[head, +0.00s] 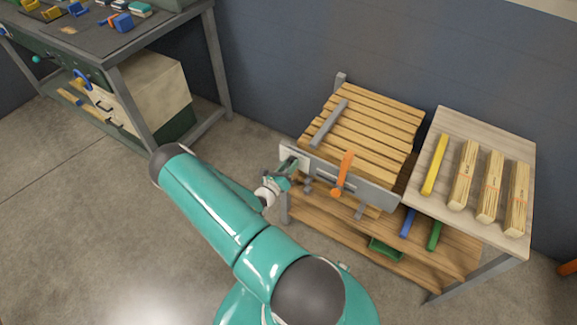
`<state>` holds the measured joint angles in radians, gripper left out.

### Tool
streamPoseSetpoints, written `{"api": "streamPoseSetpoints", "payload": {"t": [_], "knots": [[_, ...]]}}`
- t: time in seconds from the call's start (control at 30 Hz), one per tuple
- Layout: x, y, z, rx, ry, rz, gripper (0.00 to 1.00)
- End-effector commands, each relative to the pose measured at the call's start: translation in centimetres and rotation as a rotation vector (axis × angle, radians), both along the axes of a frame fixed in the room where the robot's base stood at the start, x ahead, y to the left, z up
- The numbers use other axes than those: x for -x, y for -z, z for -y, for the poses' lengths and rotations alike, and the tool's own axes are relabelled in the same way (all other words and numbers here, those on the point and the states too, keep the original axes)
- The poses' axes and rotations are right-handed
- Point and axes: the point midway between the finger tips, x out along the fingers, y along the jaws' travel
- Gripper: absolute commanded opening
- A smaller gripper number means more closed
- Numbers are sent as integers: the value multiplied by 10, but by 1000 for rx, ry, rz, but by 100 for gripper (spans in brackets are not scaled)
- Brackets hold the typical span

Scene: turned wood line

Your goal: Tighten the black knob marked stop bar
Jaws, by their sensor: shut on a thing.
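My gripper (287,173), at the end of my teal arm, is at the left end of a grey front panel (376,192) on a slatted wooden stand. It is shut on what seems to be the black knob, which the jaws and wrist hide almost wholly. No stop bar marking can be read at this size. A grey bar (329,123) lies across the slats behind the panel.
An orange lever (344,174) stands on the panel right of my gripper. A side table (461,212) at right holds wooden bundles (490,186) and a yellow bar (435,164). A workbench (124,62) stands at upper left. The floor between is clear.

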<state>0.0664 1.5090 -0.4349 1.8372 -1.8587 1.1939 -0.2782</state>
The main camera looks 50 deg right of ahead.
Motion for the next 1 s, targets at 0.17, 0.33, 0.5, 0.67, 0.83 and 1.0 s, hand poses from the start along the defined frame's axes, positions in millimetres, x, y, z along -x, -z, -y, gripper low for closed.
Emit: {"api": "streamPoseSetpoints", "payload": {"t": [0.17, 0.33, 0.5, 0.67, 0.83, 1.0], "knots": [[0, 0, -1, -14, -2, 165, 14], [0, 0, -1, -31, -3, 324, 14], [1, 0, -1, -45, -1, 486, 14], [1, 0, -1, -60, -2, 637, 14], [2, 0, -1, -75, -2, 794, 14], [2, 0, -1, -87, -2, 931, 14]]}}
